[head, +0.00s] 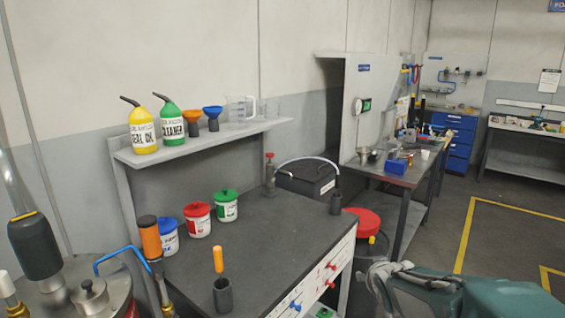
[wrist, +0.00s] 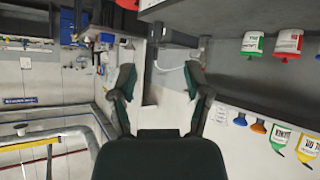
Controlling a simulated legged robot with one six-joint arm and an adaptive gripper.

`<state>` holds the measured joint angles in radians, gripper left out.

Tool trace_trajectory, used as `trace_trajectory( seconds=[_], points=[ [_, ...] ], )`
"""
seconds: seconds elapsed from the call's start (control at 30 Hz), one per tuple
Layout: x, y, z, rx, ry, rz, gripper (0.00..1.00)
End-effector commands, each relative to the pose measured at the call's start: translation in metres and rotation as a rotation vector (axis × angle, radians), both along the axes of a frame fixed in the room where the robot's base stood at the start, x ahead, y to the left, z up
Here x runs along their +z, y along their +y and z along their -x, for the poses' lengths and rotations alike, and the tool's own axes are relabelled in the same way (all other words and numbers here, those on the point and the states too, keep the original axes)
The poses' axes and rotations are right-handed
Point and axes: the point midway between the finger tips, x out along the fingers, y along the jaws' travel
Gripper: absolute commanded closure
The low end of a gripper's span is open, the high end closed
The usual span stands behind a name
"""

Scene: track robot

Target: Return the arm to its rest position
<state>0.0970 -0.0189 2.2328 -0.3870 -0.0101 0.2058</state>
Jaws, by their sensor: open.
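My gripper (wrist: 160,78) shows in the wrist view with its two dark green and grey fingers spread apart. In the head view, part of my green and grey arm (head: 430,292) reaches in at the lower right, over the floor beside the workbench. It is apart from the bench, and I cannot make out the fingertips clearly there.
A dark workbench (head: 250,244) holds white tubs with blue, red and green lids. A shelf (head: 205,140) above carries yellow and green bottles, funnels and measuring jugs. A red-lidded bin (head: 362,224) stands by the bench end. Floor (head: 480,275) at right is open.

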Motion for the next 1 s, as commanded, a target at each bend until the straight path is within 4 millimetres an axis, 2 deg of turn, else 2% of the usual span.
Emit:
trace_trajectory(
  seconds=[0.03,0.1,0.3,0.6,0.7,0.8,1.0],
  points=[
    [0.011,0.001,0.016,-0.017,0.016,0.001,0.38],
    [0.019,0.003,0.04,-0.04,0.055,-0.002,0.38],
    [0.035,0.012,0.111,-0.083,0.174,-0.029,0.38],
    [0.036,0.036,0.222,-0.073,0.359,-0.104,0.38],
    [0.033,0.043,0.246,-0.058,0.405,-0.125,0.38],
    [0.031,0.046,0.26,-0.047,0.431,-0.136,0.38],
    [0.03,0.047,0.263,-0.045,0.44,-0.139,0.38]
  ],
)
